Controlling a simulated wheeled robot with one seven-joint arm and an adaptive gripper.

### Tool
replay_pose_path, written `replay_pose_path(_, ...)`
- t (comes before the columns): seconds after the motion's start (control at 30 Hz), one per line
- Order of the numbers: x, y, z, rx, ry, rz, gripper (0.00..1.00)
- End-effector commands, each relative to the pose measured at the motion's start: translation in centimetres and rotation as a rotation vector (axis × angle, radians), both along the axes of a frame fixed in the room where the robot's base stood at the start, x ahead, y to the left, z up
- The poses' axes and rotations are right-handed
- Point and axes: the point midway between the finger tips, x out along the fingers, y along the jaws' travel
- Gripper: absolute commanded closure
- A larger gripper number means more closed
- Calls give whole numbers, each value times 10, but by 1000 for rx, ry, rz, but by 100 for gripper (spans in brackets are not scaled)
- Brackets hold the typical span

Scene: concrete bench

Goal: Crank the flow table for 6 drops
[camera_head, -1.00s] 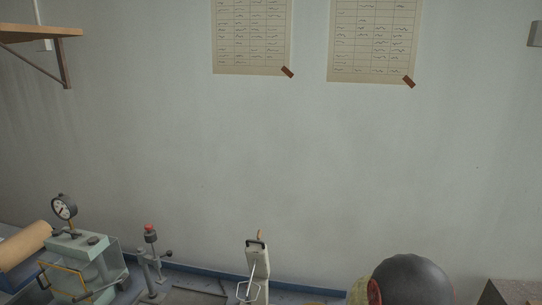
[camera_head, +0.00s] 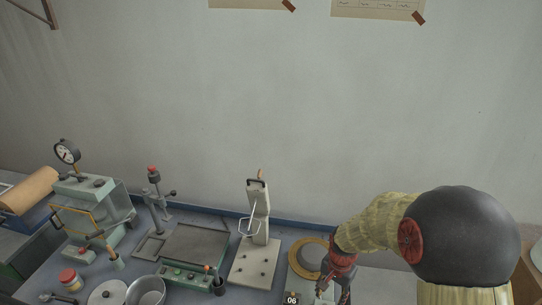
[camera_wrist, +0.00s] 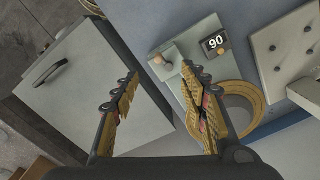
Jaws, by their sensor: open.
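The flow table (camera_head: 298,262) is at the front of the bench, right of centre in the head view, with a brass ring on top and a black counter (camera_head: 292,299) reading 06. In the wrist view the flow table's pale base (camera_wrist: 187,88), brass ring (camera_wrist: 250,92) and counter (camera_wrist: 214,43) show; the counter is upside down there. A small wooden knob (camera_wrist: 167,65) sits near the corner of the base, between my fingertips in the picture; whether it is the crank's handle I cannot tell. My gripper (camera_wrist: 160,70) is open and shows no object held. My arm partly hides the flow table in the head view.
Left of the flow table stand a pale upright device (camera_head: 257,215), a flat grey-topped machine (camera_head: 195,245), a metal bowl (camera_head: 146,292) and a gauge press (camera_head: 85,190). A grey cabinet (camera_wrist: 95,90) lies left in the wrist view. The wall behind carries paper charts (camera_head: 378,8).

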Motion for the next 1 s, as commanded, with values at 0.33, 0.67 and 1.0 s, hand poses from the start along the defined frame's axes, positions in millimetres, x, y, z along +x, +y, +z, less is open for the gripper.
replay_pose_path(0.33,1,0,35,0,-3,0,56)
replay_pose_path(0.67,1,0,62,0,-1,0,56)
replay_pose_path(1.0,0,0,61,0,-1,7,56)
